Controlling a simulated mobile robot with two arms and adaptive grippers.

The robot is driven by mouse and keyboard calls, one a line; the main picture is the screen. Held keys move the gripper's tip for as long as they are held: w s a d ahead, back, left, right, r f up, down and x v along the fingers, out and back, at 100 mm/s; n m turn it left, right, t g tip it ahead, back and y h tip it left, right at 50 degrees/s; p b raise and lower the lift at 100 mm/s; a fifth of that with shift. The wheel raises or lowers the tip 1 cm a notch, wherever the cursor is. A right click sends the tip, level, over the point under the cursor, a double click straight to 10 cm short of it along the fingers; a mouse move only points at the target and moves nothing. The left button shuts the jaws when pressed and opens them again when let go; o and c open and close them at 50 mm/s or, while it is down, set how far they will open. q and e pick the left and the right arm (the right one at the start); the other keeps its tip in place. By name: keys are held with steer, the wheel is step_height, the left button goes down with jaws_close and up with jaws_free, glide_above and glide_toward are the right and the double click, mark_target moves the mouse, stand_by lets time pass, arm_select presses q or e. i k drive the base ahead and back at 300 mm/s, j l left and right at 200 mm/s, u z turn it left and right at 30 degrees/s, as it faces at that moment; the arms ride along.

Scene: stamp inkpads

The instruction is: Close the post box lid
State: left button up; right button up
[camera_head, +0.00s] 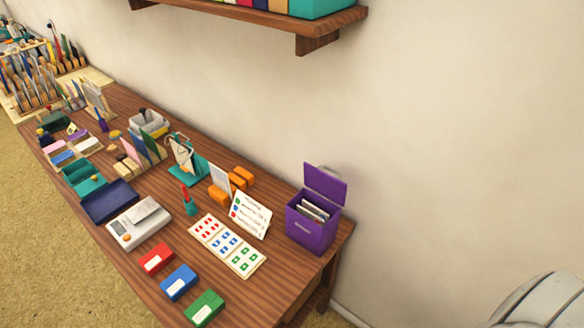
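The purple post box (311,232) stands at the right end of the wooden table, close to the wall. Its lid (325,186) is open and tilted up at the back, toward the wall. Several envelopes or cards (313,210) stand inside the box, their tops showing in the opening. Neither of my grippers is in view. A pale grey rounded part shows at the bottom right corner, apart from the box; it may be a piece of my own arm.
A wall shelf (330,24) hangs above.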

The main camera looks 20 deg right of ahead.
mark_target(330, 187)
steer(key=z, duration=0.95)
